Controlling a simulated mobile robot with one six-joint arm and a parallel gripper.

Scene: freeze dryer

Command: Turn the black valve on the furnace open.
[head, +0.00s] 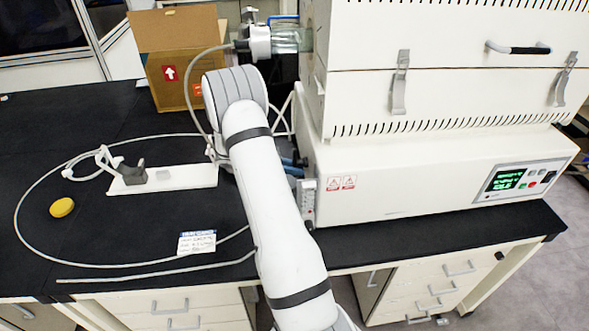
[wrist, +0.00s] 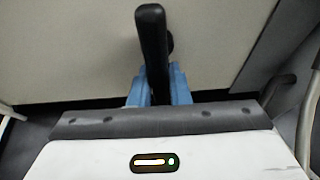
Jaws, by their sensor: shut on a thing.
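The black valve (wrist: 151,35) shows in the wrist view as a long dark handle standing out from a pale panel. My gripper (wrist: 158,80) has blue fingers on either side of the handle's lower part and is shut on it. In the head view my gripper (head: 292,164) is mostly hidden by my arm, at the left side of the furnace (head: 430,170); the valve is hidden there. The furnace is a large white unit with a lit green display at its front right.
A cardboard box (head: 180,60) stands at the back left. A white plate (head: 190,177) with a dark clamp, a looped grey hose, a yellow disc (head: 62,207) and a written label (head: 197,242) lie on the black bench (head: 120,220). Glassware (head: 285,40) joins the furnace's upper left.

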